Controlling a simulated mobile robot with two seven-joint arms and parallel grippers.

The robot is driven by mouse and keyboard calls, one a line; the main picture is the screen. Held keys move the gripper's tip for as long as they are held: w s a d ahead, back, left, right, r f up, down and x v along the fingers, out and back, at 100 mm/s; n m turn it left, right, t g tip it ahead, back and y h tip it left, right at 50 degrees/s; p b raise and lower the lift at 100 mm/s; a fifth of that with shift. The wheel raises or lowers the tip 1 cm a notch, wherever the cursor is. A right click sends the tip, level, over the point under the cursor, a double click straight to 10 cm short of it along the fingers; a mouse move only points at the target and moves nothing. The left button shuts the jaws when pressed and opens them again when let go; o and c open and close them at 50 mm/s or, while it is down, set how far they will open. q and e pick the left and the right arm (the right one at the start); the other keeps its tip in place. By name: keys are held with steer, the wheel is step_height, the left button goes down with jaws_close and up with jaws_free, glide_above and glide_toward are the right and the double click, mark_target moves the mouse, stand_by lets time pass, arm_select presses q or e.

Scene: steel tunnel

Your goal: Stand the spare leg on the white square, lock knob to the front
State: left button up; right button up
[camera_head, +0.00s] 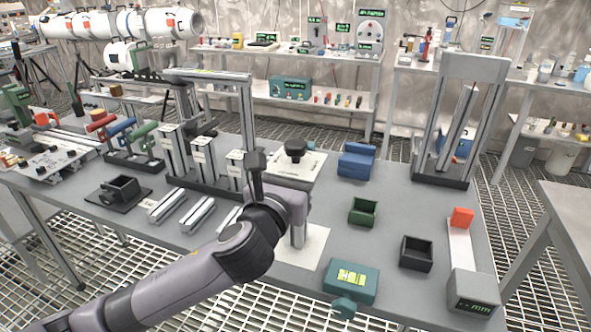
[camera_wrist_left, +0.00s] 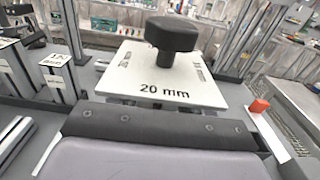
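The white square (camera_head: 314,248) lies flat on the table, partly behind my left arm. A silver metal post, seemingly the spare leg (camera_head: 298,236), stands upright on it directly below my left gripper (camera_head: 297,203). Its upper part is hidden by the gripper, and I see no lock knob on it. The fingers are hidden in both views, so I cannot tell whether they grip the post. In the wrist view, the dark gripper body fills the bottom. Beyond it is a white plate marked 20 mm (camera_wrist_left: 160,92) with a black knob (camera_wrist_left: 172,36) on top. My right gripper is out of view.
Several silver bars (camera_head: 166,205) lie left of my arm, and posts with white labels (camera_head: 204,155) stand behind them. A teal box (camera_head: 352,281) is at the front. Right are a green tray (camera_head: 363,211), a black tray (camera_head: 416,253) and a tall metal frame (camera_head: 476,68).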

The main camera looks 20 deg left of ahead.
arm_select(q)
steer(key=o, duration=0.4)
steer(key=shift+r, duration=0.1)
steer(key=shift+o, duration=0.2)
